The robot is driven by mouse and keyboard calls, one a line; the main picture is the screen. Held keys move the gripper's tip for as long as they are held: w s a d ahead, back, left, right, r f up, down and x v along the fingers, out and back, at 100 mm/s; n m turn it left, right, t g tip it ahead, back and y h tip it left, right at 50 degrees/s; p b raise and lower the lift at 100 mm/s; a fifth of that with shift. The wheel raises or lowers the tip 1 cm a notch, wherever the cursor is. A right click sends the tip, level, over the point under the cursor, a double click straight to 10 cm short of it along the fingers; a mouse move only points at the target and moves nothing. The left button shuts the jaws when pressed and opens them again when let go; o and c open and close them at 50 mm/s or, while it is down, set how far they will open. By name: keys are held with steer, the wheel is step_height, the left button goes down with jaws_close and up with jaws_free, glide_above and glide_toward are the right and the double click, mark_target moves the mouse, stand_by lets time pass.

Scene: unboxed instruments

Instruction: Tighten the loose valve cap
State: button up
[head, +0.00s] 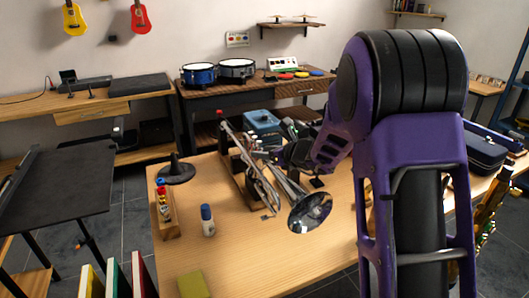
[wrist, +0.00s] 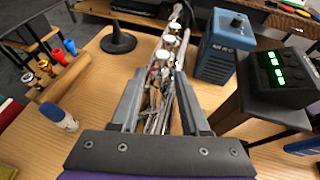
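A silver trumpet (head: 262,182) lies on a wooden table, its bell (head: 310,212) facing the front. In the wrist view its valve caps (wrist: 168,41) show as pale round tops in a row, ahead of my fingertips. I cannot tell which cap is loose. My gripper (wrist: 158,90) is open, its two fingers apart on either side of the trumpet's tubing in the picture. Nothing is visibly held between them. I cannot tell whether they touch the trumpet. In the head view my arm hides part of the table and the gripper's tips are hard to make out.
A wooden rack (wrist: 60,77) with several coloured pieces and a blue-capped bottle (head: 208,220) stand left. A blue box (wrist: 225,50) and a black device with green digits (wrist: 280,75) are close right. A black cone stand (wrist: 117,40) is back left. The front table is mostly clear.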

steer(key=shift+o, duration=0.5)
steer(key=p+v, duration=0.2)
steer(key=v, duration=1.5)
steer(key=shift+s, duration=0.2)
steer(key=shift+r, duration=0.15)
